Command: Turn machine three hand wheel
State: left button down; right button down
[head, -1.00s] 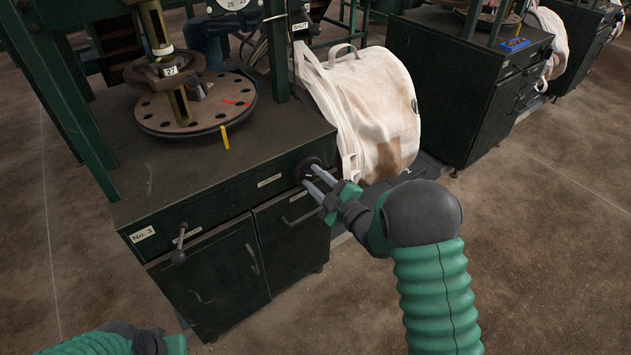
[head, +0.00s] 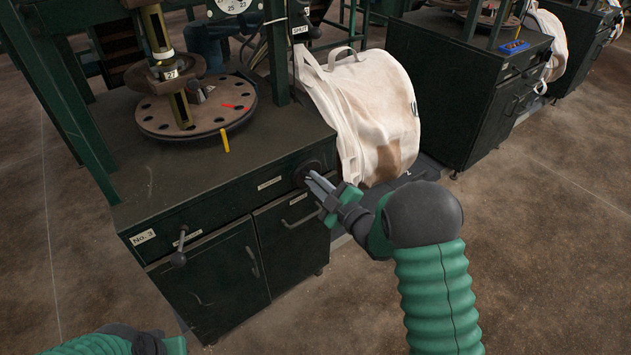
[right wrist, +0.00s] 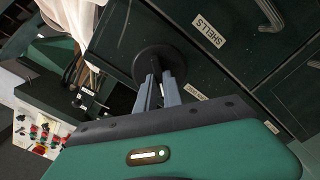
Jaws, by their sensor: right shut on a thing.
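The machine three cabinet (head: 205,190) is dark green and has a "No. 3" label on its front. Its hand wheel (head: 301,168) is a small black round piece at the right end of the upper front panel. In the right wrist view the wheel (right wrist: 147,60) is a black disc. My right gripper (head: 312,178) has its fingers shut at the wheel's centre, on what looks like its hub or handle. The fingertips (right wrist: 158,77) partly hide that part. The body of my left gripper (head: 160,345) shows at the bottom edge; its fingers are out of frame.
A round drilled plate (head: 215,110) sits on top. A white bulk bag (head: 365,105) hangs just right of the cabinet. Another cabinet (head: 440,85) stands further right. Floor in front is clear.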

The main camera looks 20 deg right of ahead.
jog(key=shift+d+m+p, duration=0.15)
jog(key=shift+m+p, duration=2.45)
jog(key=shift+m, duration=2.4)
jog(key=shift+f, duration=0.1)
jog(key=c, duration=1.5)
grip_release()
jog(key=p+v, duration=0.3)
jog(key=v, duration=1.4)
jog(key=shift+w, duration=0.1)
